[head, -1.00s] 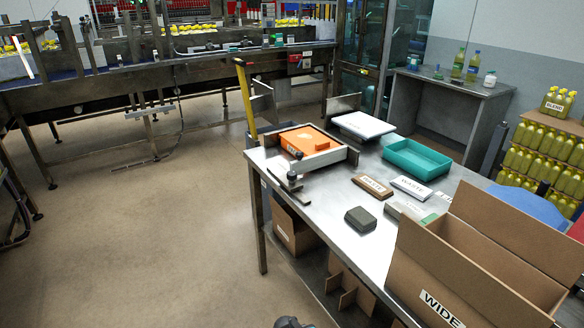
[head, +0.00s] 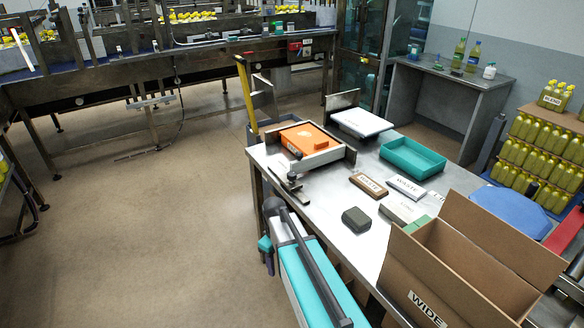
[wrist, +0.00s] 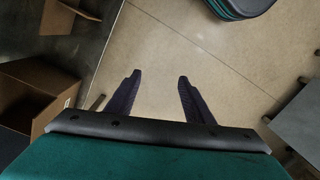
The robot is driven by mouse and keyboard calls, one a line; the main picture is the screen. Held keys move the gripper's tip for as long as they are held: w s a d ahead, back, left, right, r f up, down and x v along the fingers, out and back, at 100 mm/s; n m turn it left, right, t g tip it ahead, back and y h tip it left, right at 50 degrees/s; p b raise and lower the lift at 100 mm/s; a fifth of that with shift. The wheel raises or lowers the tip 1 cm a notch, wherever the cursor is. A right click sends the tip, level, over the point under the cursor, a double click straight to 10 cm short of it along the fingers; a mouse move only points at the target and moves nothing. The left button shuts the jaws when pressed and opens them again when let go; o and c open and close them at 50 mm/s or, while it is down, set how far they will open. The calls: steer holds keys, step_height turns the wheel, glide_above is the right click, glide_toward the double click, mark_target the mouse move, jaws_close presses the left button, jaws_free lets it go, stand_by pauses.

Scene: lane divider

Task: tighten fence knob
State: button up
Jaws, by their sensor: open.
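The fence (head: 315,158) is a pale bar on a metal fixture at the table's far left corner, in front of an orange block (head: 309,138). A small dark knob (head: 291,178) stands at the fixture's near left end, by the table edge. My gripper (head: 268,265) hangs low beside the table's left edge, below and apart from the knob, and is partly hidden by my arm. In the wrist view my gripper (wrist: 160,77) has its two dark fingers apart, with bare floor between them. The knob is not visible in the wrist view.
A cardboard box (wrist: 38,92) sits under the table. Floor to the left is clear.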

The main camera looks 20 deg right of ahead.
steer(key=w+d+r+n+p, duration=0.1)
steer(key=w+d+r+n, duration=0.3)
steer(key=w+r, duration=0.4)
steer(key=w+d+r+n, duration=0.35)
steer(key=w+r, duration=0.35)
steer(key=r, duration=0.4)
step_height(320, 180, up, 17)
steer(key=n, duration=0.7)
glide_above(292, 173)
steer(key=shift+s+a+r+t+p, duration=0.1)
steer(key=shift+t+p, duration=0.2)
steer(key=shift+t, duration=0.1)
steer(key=shift+f+p, duration=1.9)
steer(key=shift+f, duration=5.05)
steer(key=c, duration=1.1)
